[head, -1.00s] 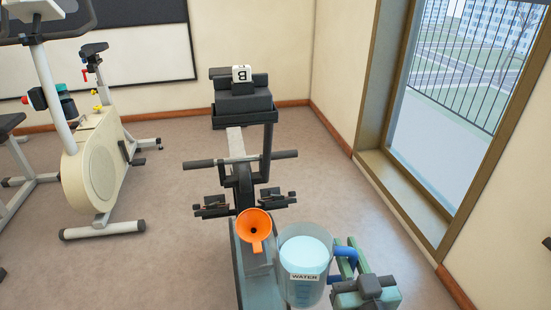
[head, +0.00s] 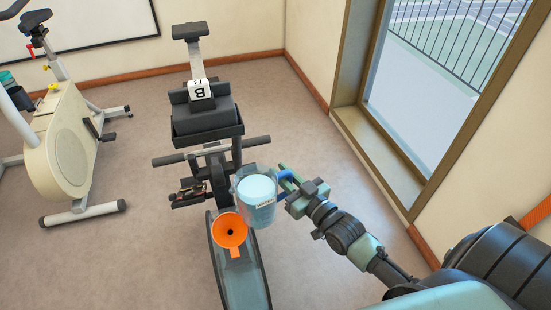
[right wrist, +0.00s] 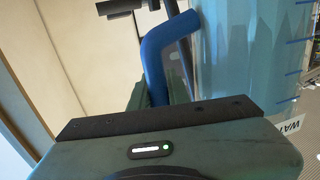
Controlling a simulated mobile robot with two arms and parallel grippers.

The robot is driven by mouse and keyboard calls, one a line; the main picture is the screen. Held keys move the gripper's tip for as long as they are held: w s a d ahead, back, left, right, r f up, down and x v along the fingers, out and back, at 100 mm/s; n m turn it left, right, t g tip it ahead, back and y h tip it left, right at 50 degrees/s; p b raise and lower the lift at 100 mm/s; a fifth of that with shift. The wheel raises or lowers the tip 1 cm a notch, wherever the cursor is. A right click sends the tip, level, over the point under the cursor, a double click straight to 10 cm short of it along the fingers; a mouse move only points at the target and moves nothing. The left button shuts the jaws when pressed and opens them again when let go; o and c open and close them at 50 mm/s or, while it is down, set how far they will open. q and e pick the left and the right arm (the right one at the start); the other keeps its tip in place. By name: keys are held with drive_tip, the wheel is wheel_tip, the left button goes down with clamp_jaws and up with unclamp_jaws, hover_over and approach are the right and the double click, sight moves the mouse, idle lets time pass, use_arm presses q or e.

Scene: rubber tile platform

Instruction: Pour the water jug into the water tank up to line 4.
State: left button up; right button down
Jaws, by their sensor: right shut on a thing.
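The water jug (head: 258,200) is a clear container of light blue water with a white label and a blue handle (head: 285,175). My right gripper (head: 289,180) is shut on its handle. The jug looks close to upright. It also shows in the right wrist view (right wrist: 245,70), with part of its label and blue marks on its side. An orange funnel (head: 230,230) sits on the curved teal tank (head: 242,285), just left of and below the jug in the head view. The tank's fill line cannot be made out. My left gripper is not in view.
The tank belongs to a rowing machine with a handlebar (head: 175,158) and a black box-like part bearing a white block marked B (head: 200,89). An exercise bike (head: 75,160) stands at the left. A window (head: 430,90) is at the right. Floor between is clear.

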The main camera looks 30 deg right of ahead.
drive_tip(key=f+n+b, duration=0.1)
drive_tip(key=d+f+n+b, duration=0.1)
drive_tip(key=n, duration=0.1)
drive_tip(key=shift+w+f+g, duration=0.15)
drive_tip(key=shift+g, duration=0.15)
drive_tip(key=shift+f+n, duration=0.1)
drive_tip(key=shift+n, duration=0.2)
idle(0.3)
drive_tip(key=shift+d+f+n+b, duration=0.1)
drive_tip(key=shift+f+n+b, duration=0.3)
drive_tip(key=shift+f+b, duration=0.75)
drive_tip(key=shift+f, duration=0.35)
drive_tip(key=shift+r+p, duration=0.1)
drive_tip(key=shift+p, duration=0.3)
